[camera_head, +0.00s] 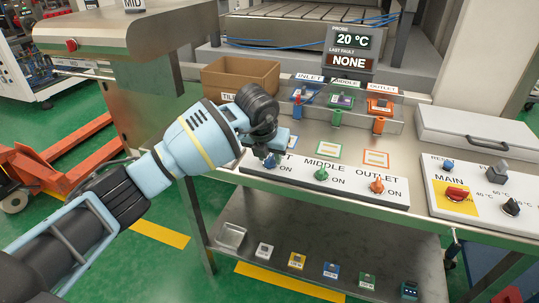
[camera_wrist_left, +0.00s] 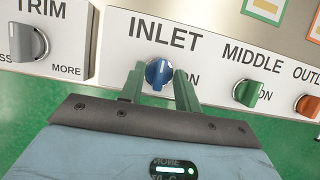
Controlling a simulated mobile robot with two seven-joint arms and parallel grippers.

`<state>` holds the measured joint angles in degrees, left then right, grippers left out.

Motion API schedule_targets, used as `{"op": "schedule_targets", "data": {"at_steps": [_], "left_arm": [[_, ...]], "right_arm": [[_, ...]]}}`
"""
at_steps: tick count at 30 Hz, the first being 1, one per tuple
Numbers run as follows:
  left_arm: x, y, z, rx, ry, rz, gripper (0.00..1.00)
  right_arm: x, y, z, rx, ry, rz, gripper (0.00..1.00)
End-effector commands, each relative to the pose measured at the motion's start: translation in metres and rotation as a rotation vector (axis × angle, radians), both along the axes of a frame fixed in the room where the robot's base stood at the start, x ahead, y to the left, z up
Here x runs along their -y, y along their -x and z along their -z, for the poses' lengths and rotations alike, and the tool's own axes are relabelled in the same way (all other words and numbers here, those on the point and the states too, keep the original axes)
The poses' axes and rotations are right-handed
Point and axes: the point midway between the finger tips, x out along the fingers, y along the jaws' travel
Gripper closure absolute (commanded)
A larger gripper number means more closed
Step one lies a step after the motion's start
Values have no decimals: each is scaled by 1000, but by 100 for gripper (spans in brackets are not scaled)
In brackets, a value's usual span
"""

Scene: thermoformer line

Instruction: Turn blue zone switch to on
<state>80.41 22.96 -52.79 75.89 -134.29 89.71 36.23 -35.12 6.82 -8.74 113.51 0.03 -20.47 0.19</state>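The blue zone switch is a round blue knob (camera_wrist_left: 158,73) under the INLET label on a white panel. Its grip ridge looks roughly upright in the left wrist view, with the ON mark to its right, partly covered by a finger. In the head view the knob (camera_head: 270,162) is partly hidden by my left gripper (camera_head: 264,152). In the left wrist view my left gripper's fingers (camera_wrist_left: 160,85) stand on either side of the knob, with small gaps visible, so it looks open. Whether a finger touches the knob is unclear. My right gripper is not in view.
A green MIDDLE knob (camera_head: 321,173) and orange OUTLET knob (camera_head: 377,184) sit to the right on the same panel. A grey TRIM knob (camera_wrist_left: 28,42) is at left. A cardboard box (camera_head: 240,77) and a clear-fronted holder stand behind. The MAIN panel (camera_head: 440,188) is at right.

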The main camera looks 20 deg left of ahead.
Motion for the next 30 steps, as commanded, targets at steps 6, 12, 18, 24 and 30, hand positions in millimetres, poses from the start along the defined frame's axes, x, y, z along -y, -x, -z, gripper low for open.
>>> {"op": "schedule_targets", "data": {"at_steps": [6,12,18,24,30], "left_arm": [[0,0,0,1,0,1,67],[0,0,0,1,0,0,87],[0,0,0,1,0,0,100],[0,0,0,0,0,13,100],[-1,-1,0,1,0,82,100]], "right_arm": [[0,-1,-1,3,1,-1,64],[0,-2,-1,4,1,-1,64],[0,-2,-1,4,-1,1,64],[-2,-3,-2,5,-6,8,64],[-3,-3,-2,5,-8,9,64]]}}
